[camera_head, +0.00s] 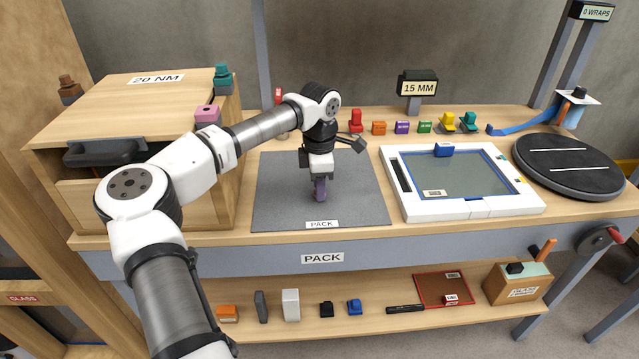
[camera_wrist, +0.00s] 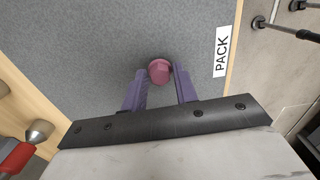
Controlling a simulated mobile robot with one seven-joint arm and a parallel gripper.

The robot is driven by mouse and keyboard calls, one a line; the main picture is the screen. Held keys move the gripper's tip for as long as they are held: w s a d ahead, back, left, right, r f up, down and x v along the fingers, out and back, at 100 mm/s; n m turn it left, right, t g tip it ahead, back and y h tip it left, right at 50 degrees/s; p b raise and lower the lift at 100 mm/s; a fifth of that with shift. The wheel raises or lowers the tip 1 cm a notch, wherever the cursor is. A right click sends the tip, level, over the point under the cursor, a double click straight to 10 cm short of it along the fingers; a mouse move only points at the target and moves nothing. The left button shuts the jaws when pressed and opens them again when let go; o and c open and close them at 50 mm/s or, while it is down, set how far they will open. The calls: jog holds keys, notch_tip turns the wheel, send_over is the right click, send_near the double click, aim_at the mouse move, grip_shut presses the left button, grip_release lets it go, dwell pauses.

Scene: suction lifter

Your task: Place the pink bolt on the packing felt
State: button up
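The packing felt (camera_head: 275,205) is a grey mat marked PACK in the middle of the bench. It fills much of the wrist view (camera_wrist: 90,60). My gripper (camera_head: 320,197) points down over the felt, a little right of its middle, with the purple fingertips low over it. In the wrist view, the fingertips (camera_wrist: 160,74) sit close against both sides of a pink bolt (camera_wrist: 159,70) and appear shut on it. Its rounded end faces the camera. Whether the bolt touches the felt cannot be told. In the head view the fingers hide the bolt.
A white-framed tray (camera_head: 470,208) and a black turntable (camera_head: 565,163) stand at right. Several coloured blocks line the back. The felt around my gripper is clear.

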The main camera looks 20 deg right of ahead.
jog(key=o, duration=0.4)
jog(key=shift+c, duration=0.2)
jog(key=shift+r, duration=0.1)
